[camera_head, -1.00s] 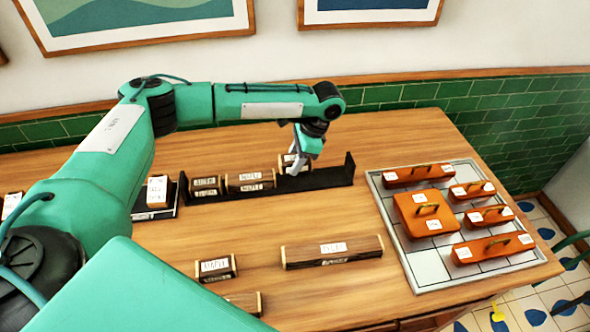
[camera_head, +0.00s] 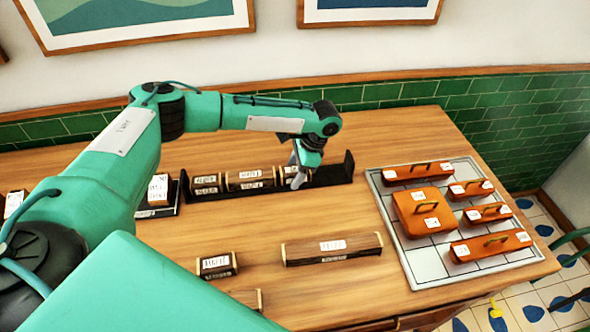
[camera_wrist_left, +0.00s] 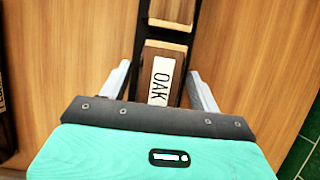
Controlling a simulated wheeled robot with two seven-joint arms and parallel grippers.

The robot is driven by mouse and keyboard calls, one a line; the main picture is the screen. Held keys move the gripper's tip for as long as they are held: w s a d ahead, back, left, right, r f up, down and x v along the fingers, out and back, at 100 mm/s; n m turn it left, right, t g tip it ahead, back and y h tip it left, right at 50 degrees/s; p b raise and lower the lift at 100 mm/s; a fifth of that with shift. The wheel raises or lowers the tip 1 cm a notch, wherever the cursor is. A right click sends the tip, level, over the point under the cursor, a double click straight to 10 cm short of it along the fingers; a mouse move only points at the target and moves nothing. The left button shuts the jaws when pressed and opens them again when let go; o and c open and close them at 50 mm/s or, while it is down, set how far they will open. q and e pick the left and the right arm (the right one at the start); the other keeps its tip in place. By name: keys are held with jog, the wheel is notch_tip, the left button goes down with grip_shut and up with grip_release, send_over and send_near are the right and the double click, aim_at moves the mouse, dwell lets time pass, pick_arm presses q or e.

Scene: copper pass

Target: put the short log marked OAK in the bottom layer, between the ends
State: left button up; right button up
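In the head view this log (camera_head: 295,172) is at the right of the row, partly hidden by my gripper. My left gripper (camera_head: 298,180) is down at it. In the wrist view the fingers (camera_wrist_left: 160,92) stand apart on either side of the log, with a gap visible at the left. The black rack (camera_head: 335,174) also holds a longer log (camera_head: 250,180) in the middle and a short log (camera_head: 206,184) at the left end. My right gripper is not in view.
A long dark log (camera_head: 332,250) and a short log (camera_head: 217,265) lie on the table (camera_head: 290,215) in front. Another log (camera_head: 247,298) is partly hidden by my arm. A grey tray (camera_head: 428,265) with several orange handled blocks stands at right.

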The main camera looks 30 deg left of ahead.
pick_arm(q)
jog(key=shift+r, duration=0.1)
jog(key=b+v, duration=0.2)
jog(key=v, duration=0.9)
jog(key=shift+b, duration=0.4)
jog(key=shift+w+d+r, duration=0.1)
jog(key=shift+r, duration=0.5)
jog(key=shift+r, duration=0.1)
